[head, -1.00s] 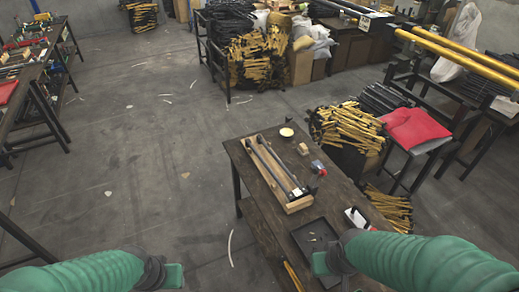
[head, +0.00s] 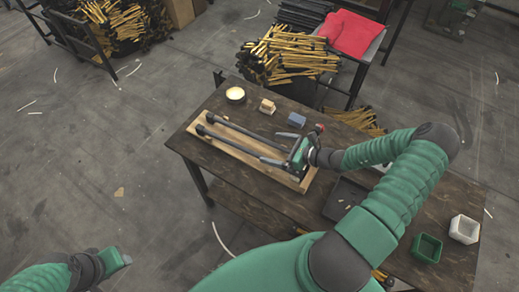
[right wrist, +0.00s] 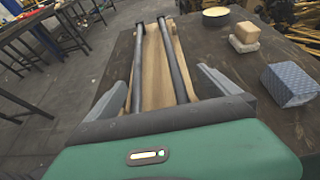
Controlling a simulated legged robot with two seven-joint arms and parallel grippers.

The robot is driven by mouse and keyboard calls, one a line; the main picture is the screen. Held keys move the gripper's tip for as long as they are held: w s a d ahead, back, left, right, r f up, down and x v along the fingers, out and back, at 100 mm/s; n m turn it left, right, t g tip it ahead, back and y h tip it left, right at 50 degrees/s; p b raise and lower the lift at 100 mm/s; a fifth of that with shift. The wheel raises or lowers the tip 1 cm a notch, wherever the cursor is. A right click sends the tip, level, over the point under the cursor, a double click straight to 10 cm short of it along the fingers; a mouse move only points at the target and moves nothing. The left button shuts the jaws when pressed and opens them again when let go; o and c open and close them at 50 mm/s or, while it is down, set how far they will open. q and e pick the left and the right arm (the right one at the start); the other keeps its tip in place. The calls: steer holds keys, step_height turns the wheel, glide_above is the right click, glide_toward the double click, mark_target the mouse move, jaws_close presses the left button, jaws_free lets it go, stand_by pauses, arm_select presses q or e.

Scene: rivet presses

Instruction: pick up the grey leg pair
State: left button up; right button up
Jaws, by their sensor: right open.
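The grey leg pair (head: 237,138) is two long dark grey tubes side by side on a wooden board (head: 290,183) on the table. Its near end is hidden behind my right gripper. My right gripper (head: 270,147) is open at that end, with one finger on each side of the pair. In the right wrist view the two tubes (right wrist: 178,63) run away from me between the spread fingers of the gripper (right wrist: 161,76). I cannot tell whether the fingers touch them. My left gripper (head: 127,258) is at the lower left, away from the table; its jaw opening is unclear.
Behind the board stand a round cream-topped dish (head: 235,95), a small wooden block (head: 267,107) and a blue block (head: 296,120). A dark tray (head: 342,199), a green box (head: 427,248) and a white box (head: 464,229) are to the right. Open floor lies left.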

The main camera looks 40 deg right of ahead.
mark_target(259, 151)
steer(key=x, duration=0.3)
steer(key=a+x, duration=0.1)
steer(key=x, duration=0.2)
steer(key=shift+w+f, duration=0.1)
steer(key=shift+w, duration=0.1)
steer(key=shift+s+d, duration=0.1)
steer(key=shift+d, duration=0.05)
steer(key=shift+c, duration=0.3)
steer(key=shift+c, duration=1.2)
steer(key=c, duration=1.5)
